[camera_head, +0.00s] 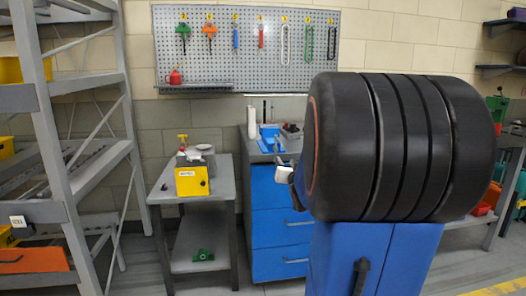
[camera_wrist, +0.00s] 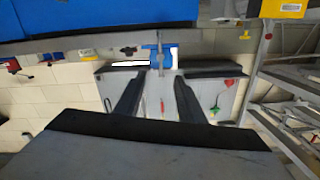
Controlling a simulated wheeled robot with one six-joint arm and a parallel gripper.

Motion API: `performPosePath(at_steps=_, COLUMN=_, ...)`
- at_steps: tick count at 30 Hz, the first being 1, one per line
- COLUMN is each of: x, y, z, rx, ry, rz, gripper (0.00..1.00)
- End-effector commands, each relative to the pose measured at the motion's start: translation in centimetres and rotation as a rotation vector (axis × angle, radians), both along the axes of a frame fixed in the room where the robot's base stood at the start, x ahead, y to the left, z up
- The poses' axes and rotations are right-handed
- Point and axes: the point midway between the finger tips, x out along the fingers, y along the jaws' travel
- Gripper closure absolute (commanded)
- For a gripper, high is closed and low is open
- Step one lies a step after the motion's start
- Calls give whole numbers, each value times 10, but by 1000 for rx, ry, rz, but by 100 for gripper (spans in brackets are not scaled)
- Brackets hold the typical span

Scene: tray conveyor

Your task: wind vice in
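The vice (camera_head: 268,133) is blue with grey metal parts and sits on top of the blue drawer bench (camera_head: 281,222). In the wrist view, which looks upside down, the blue vice (camera_wrist: 152,53) shows at top centre with a grey bar across its middle. My gripper (camera_wrist: 156,77) is open, with its two dark fingers apart and pointing toward the vice. Nothing shows held between them. The fingertips lie just below the vice in that picture; I cannot tell whether they touch it. The fingers cannot be made out in the head view.
A large black ridged cylinder (camera_head: 383,150) blocks the right middle of the head view. A grey table (camera_head: 221,181) with a yellow box (camera_head: 192,181) stands left of the bench. Grey shelving (camera_head: 91,184) is at far left. A tool pegboard (camera_head: 246,48) hangs behind.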

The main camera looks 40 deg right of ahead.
Motion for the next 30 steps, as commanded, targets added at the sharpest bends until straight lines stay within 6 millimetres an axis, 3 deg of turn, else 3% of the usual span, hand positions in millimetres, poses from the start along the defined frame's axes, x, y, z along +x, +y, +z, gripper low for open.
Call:
performPosePath(at_steps=8, x=20, y=-13, z=-1, rx=0, ry=2, rz=0, gripper=64)
performPosePath(at_steps=30, x=122, y=-75, z=-1, rx=1, ry=2, rz=0, gripper=64)
